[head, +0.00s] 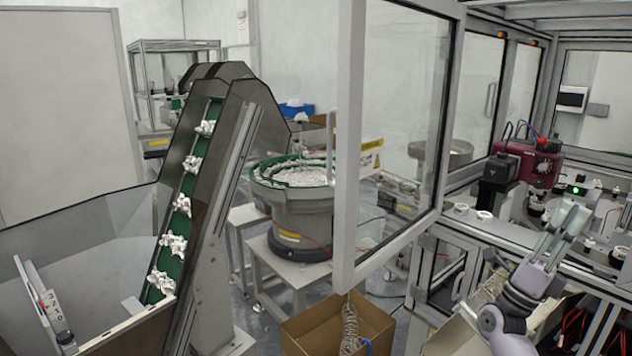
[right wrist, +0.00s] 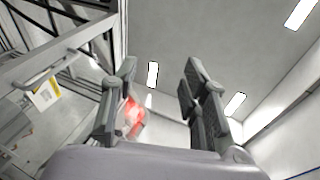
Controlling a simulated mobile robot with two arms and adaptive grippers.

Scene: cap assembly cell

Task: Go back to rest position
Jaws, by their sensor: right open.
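My right gripper (head: 566,222) is at the right of the head view, raised in front of the opening of the framed machine cell. Its fingers point up and it looks empty. In the right wrist view my right gripper (right wrist: 158,95) has its two fingers well apart, with nothing between them but the far wall, ceiling lights and a blurred red spot behind. My left gripper is not in the head view.
A conveyor (head: 178,215) carrying white caps rises at the left. A bowl feeder (head: 300,215) stands behind a glass panel frame (head: 347,150). An open cardboard box (head: 310,335) is at the bottom middle. A dark red machine unit (head: 540,163) sits near my right gripper.

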